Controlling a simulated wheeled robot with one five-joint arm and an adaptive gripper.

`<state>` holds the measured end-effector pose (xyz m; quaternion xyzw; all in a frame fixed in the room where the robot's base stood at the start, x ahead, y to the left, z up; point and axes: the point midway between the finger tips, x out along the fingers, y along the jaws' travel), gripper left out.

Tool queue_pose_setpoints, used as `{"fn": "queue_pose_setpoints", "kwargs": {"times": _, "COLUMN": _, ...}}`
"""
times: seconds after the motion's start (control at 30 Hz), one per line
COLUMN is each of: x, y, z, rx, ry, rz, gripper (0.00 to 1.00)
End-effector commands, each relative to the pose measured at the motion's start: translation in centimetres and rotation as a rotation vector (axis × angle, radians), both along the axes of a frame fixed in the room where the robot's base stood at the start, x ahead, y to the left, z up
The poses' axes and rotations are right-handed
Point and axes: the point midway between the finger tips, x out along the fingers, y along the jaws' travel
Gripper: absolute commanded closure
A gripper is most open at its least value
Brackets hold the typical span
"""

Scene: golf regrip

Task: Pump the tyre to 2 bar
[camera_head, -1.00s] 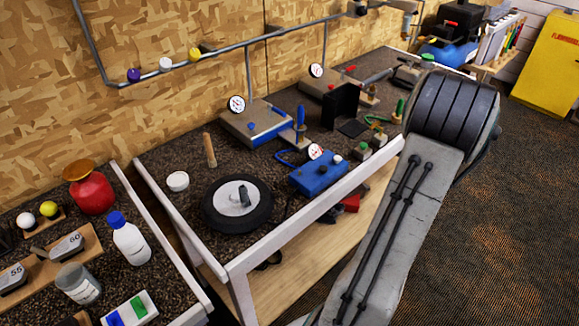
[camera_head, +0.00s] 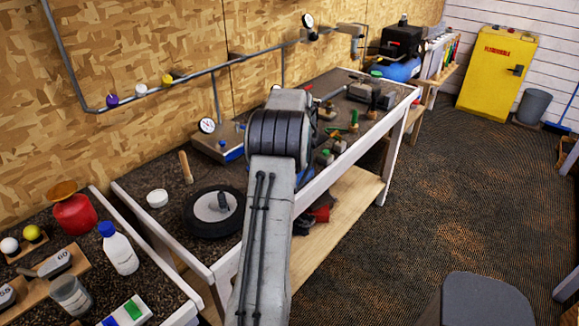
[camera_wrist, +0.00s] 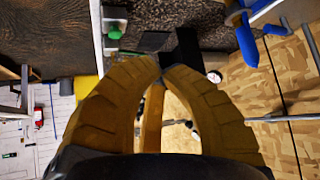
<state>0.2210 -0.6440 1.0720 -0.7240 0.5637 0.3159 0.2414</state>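The tyre (camera_head: 213,211), a small black wheel with a pale hub, lies flat on the dark bench top, left of my arm. A blue handle (camera_wrist: 245,38) and a small white gauge (camera_wrist: 214,76) show beyond the fingertips. The head view does not show my gripper; my arm covers it.
A gauge (camera_head: 207,125) stands on a rear bench fixture. A white tub (camera_head: 157,198) and wooden peg (camera_head: 185,167) are near the tyre. Small green-topped blocks (camera_head: 325,157) sit right of my arm. The floor right is largely clear.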

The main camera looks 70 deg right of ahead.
Motion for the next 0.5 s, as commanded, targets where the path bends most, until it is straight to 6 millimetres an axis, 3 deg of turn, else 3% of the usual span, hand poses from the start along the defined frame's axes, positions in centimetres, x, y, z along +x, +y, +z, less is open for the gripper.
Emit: {"fn": "queue_pose_setpoints", "kwargs": {"times": 0.5, "x": 0.18, "y": -0.77, "z": 0.75, "rx": -0.048, "ry": -0.011, "rz": 0.000, "gripper": 1.00}}
